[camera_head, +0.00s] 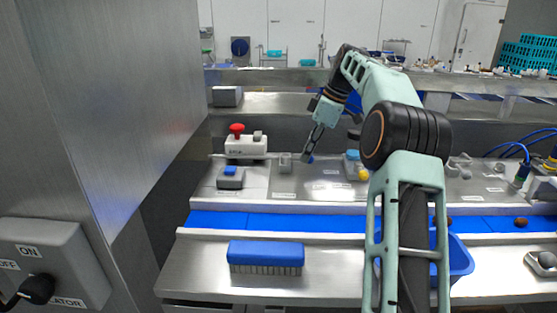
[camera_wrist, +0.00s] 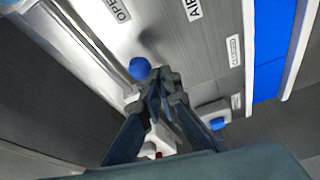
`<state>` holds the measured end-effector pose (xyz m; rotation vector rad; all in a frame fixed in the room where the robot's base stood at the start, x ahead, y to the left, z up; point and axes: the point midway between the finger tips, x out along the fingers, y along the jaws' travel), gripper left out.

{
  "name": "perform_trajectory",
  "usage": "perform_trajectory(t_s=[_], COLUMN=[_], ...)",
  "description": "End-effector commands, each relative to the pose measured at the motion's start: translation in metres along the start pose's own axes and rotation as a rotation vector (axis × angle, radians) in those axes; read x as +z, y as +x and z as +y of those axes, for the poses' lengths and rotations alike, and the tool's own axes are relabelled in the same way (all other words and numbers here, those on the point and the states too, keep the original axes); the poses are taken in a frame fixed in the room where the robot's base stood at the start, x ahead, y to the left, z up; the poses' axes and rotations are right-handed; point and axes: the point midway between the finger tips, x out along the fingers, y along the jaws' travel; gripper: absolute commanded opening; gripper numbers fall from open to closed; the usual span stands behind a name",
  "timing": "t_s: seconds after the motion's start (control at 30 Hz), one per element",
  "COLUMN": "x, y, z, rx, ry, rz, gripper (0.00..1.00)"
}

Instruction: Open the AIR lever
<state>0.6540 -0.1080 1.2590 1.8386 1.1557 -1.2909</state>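The AIR lever's blue ball knob (camera_wrist: 139,69) shows in the wrist view, between the OPEN label (camera_wrist: 118,10) and my fingertips. The AIR label (camera_wrist: 194,10) is to the upper right. In the head view the blue knob (camera_head: 309,160) is small, right of a grey metal block (camera_head: 285,161) on the steel panel. My gripper (camera_head: 312,152) reaches down to the knob there. In the wrist view my gripper (camera_wrist: 161,77) has its fingertips together, just right of and below the knob, with nothing visible between them. I cannot tell whether they touch the knob. The lever's rod is mostly hidden.
A white box with a red stop button (camera_head: 237,129) and a blue button box (camera_head: 231,177) stand left of the lever. A blue and yellow button unit (camera_head: 353,165) is to the right. A blue belt (camera_head: 280,220) and blue brush (camera_head: 265,255) lie in front.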

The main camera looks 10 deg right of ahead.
Motion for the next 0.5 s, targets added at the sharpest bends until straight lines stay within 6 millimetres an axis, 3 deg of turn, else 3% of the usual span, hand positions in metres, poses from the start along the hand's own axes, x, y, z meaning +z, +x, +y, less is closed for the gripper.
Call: perform_trajectory(t_s=[0.5], x=[0.0012], y=[-0.0043], z=[0.0049], rx=[0.018], ry=[0.001], rz=[-0.001], gripper=[0.0])
